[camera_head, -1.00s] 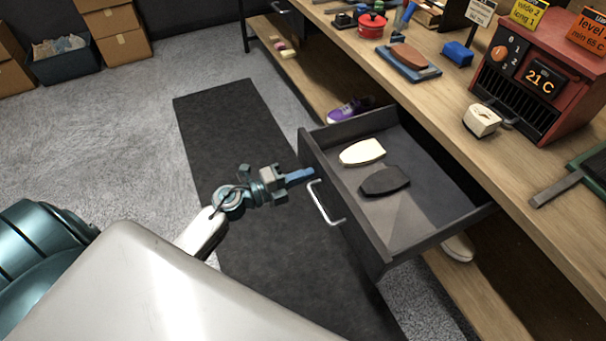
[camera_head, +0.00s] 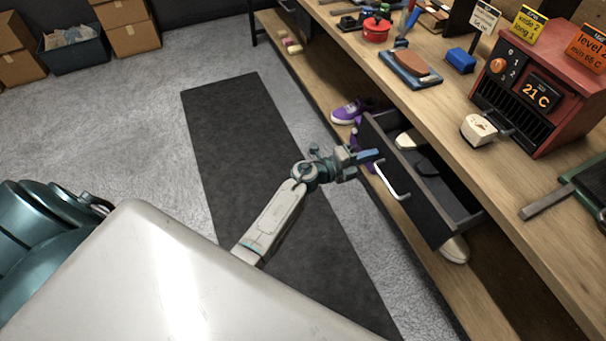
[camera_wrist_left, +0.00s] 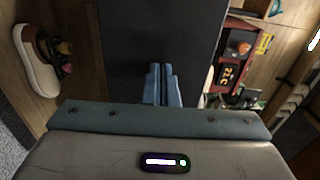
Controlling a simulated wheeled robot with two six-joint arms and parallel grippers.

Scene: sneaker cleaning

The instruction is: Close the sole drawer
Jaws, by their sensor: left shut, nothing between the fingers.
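The sole drawer is a dark grey drawer (camera_head: 420,200) under the bench top, partly open. Its front panel with a pale bar handle (camera_head: 392,182) faces my left gripper. A cream sole (camera_head: 408,140) and a dark sole (camera_head: 427,166) lie inside, partly hidden. My left gripper (camera_head: 372,155) is shut and empty, with its blue fingertips at the drawer front, near the handle's upper end. In the left wrist view the shut fingers (camera_wrist_left: 162,84) point at the dark drawer front (camera_wrist_left: 160,35). I cannot tell whether they touch it. My right gripper is not in view.
The wooden bench top (camera_head: 500,180) holds a red heater box (camera_head: 540,85), a white block (camera_head: 478,130) and a blue block (camera_head: 460,60). Purple shoes (camera_head: 350,112) and a white-soled shoe (camera_head: 455,250) are on the lower shelf. The dark floor mat (camera_head: 250,150) is clear.

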